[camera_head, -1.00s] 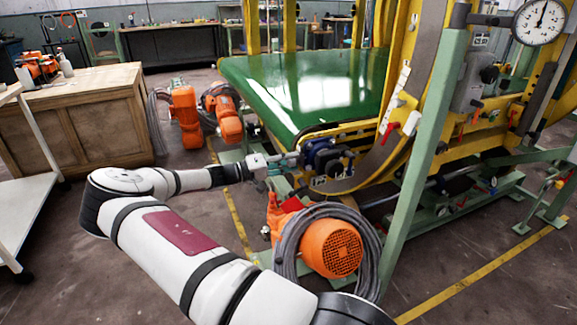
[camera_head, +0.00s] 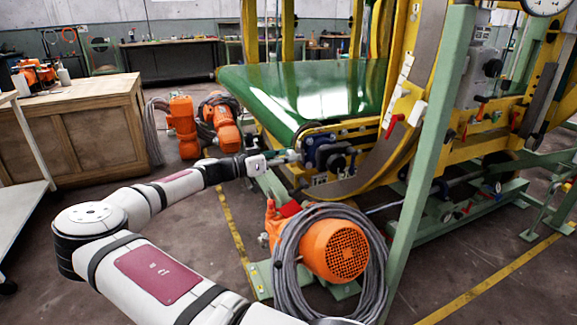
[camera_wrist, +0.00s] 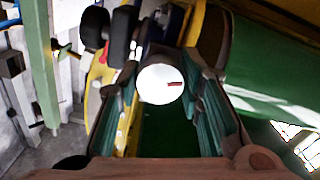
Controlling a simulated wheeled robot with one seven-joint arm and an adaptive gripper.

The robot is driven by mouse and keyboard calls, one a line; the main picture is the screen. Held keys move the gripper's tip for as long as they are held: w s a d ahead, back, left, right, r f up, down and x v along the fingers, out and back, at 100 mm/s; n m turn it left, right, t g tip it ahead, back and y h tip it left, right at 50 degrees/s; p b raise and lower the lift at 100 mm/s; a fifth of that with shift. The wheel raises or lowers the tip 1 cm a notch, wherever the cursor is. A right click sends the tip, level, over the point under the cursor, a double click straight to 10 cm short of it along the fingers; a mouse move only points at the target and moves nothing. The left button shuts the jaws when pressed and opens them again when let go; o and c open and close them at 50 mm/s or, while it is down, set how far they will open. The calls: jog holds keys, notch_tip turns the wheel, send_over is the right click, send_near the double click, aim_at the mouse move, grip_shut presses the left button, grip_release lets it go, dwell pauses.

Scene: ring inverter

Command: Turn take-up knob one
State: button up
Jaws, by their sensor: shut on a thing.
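Take-up knob one appears in the wrist view as a round white face with a short red mark (camera_wrist: 160,85). It sits between the teal-padded fingers of my gripper (camera_wrist: 162,78), which is shut on it. In the head view my gripper (camera_head: 288,156) reaches from the left to the near corner of the green belt machine, beside a blue block (camera_head: 318,150). The knob itself is too small and covered to make out there.
Black round parts (camera_wrist: 122,35) stand close to my gripper in the wrist view. The green belt (camera_head: 300,88) lies behind. A green post (camera_head: 428,165) rises to the right.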

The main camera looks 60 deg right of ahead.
jog(key=shift+f+m+b, duration=0.2)
jog(key=shift+m+b, duration=0.6)
jog(key=shift+m, duration=0.1)
jog(key=shift+r, duration=0.1)
jog(key=o, duration=1.2)
jog(key=v, duration=1.2)
jog(key=shift+a, duration=0.1)
